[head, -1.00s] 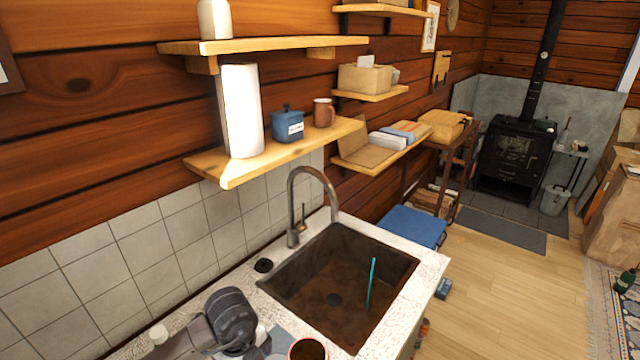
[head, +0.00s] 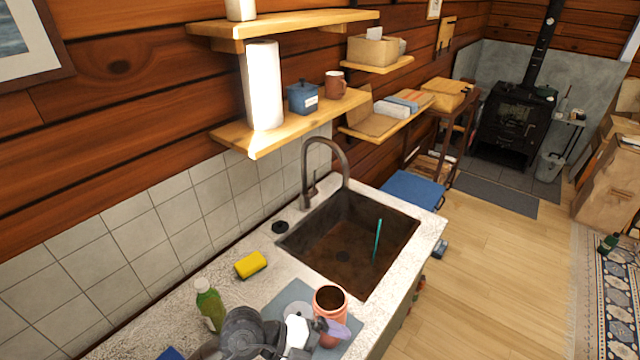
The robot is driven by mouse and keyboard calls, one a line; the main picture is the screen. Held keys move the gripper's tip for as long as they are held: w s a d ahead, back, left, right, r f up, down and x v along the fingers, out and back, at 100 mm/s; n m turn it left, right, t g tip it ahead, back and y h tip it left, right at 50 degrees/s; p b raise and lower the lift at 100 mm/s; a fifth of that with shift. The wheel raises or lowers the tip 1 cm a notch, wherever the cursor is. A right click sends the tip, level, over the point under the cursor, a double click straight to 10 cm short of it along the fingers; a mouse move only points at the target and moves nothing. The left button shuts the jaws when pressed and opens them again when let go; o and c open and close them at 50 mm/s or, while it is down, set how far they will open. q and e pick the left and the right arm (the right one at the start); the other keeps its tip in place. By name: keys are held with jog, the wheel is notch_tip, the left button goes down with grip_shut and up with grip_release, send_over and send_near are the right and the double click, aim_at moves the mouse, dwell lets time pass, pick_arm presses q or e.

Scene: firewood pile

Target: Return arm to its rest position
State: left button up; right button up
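My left arm comes in at the bottom edge, over the counter. Its gripper (head: 318,328) is small and partly hidden by the wrist, beside an orange-pink jar (head: 330,300) on a grey mat (head: 287,297). A purple piece (head: 337,329) shows in front of the jar, close to the gripper; I cannot tell whether it is held. The finger opening does not show clearly. My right gripper is not in view.
A green bottle (head: 210,304) stands close left of my arm, and a yellow sponge (head: 251,264) lies behind it. The dark sink (head: 345,250) with its tall faucet (head: 325,160) is behind the jar. Shelves (head: 290,122) overhang the counter.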

pick_arm(q)
notch_tip(320, 180, up, 10)
jog(key=s+d+n+t+h+p, duration=0.2)
jog(key=t+h+p, duration=0.1)
jog(key=h, duration=0.3)
jog(key=w+a+r+n+t+y+p, duration=0.2)
jog(key=a+r+n+t+p, duration=0.45)
jog(key=n+t, duration=0.65)
jog(key=s+a+f+n+y+p, duration=0.3)
jog(key=a+n+y, duration=0.4)
jog(key=a+y, duration=0.15)
jog(key=s+a+f+n+y+p, duration=0.2)
jog(key=a+f+n+y+p, duration=0.1)
jog(key=a+n+y, duration=0.45)
jog(key=s+a+f+m+g+p, duration=0.1)
jog(key=s+f+g+p, duration=0.1)
jog(key=s+g, duration=0.3)
jog(key=s+a+f+m+g+p, duration=0.1)
jog(key=s+f+g+p, duration=0.2)
jog(key=s, duration=1.1)
jog(key=g, duration=0.3)
jog(key=shift+a+y, duration=0.3)
jog(key=shift+y, duration=0.1)
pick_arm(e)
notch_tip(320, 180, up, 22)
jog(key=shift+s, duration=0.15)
